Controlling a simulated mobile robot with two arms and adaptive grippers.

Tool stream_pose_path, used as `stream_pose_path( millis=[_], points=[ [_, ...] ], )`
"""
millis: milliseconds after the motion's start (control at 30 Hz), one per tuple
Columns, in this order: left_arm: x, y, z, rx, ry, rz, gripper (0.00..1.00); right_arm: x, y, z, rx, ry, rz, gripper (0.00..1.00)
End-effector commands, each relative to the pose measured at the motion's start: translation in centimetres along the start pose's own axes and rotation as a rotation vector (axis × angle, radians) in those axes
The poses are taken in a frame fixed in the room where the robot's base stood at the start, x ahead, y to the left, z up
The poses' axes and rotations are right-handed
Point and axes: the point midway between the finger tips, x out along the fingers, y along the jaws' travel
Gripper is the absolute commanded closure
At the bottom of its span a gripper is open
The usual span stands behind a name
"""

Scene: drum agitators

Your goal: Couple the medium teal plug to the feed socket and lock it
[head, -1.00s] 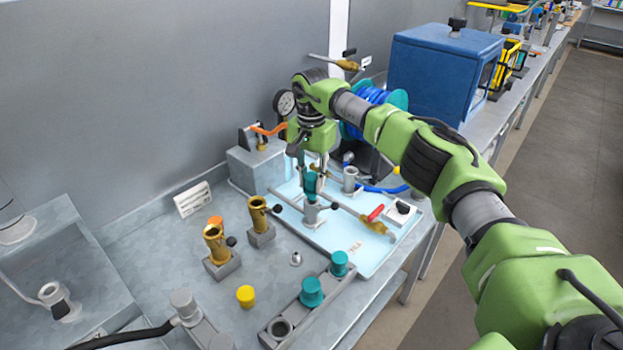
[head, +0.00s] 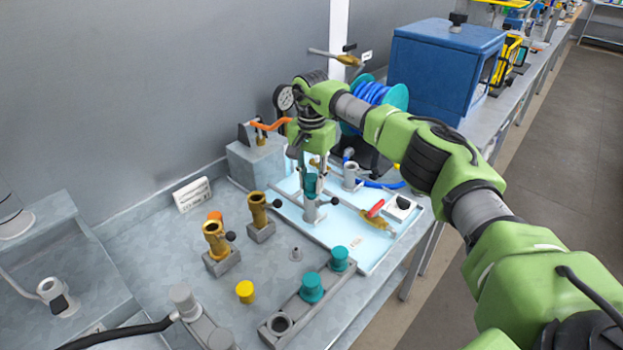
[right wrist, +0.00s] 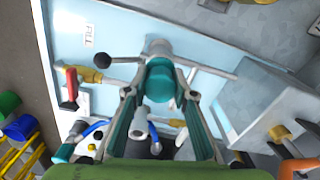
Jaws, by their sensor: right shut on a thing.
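My right gripper (head: 310,187) is shut on a teal plug (head: 311,182), with one finger on each side. The plug is upright over a grey socket (head: 314,211) on the pale blue tray (head: 352,264). The right wrist view also shows the teal plug (right wrist: 160,78) between the fingers, with the grey socket (right wrist: 158,47) just beyond it. I cannot tell whether the plug's lower end is inside the socket or just above it. Two more teal plugs, one larger (head: 312,288) and one smaller (head: 339,260), stand in a grey rack (head: 298,309). My left gripper is not in view.
The rack's front hole (head: 279,324) is empty. A red-handled brass valve (head: 378,222) lies on the tray. A grey block with an orange lever (head: 257,160) stands behind.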

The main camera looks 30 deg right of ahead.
Motion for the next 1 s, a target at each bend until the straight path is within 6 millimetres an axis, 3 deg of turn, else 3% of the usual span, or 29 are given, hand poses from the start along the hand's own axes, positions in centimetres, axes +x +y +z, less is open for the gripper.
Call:
stream_pose_path(
  millis=[1000],
  points=[
    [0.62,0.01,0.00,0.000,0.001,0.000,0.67,1.17,-0.03,0.01,0.000,0.000,-0.001,0.97]
  ],
)
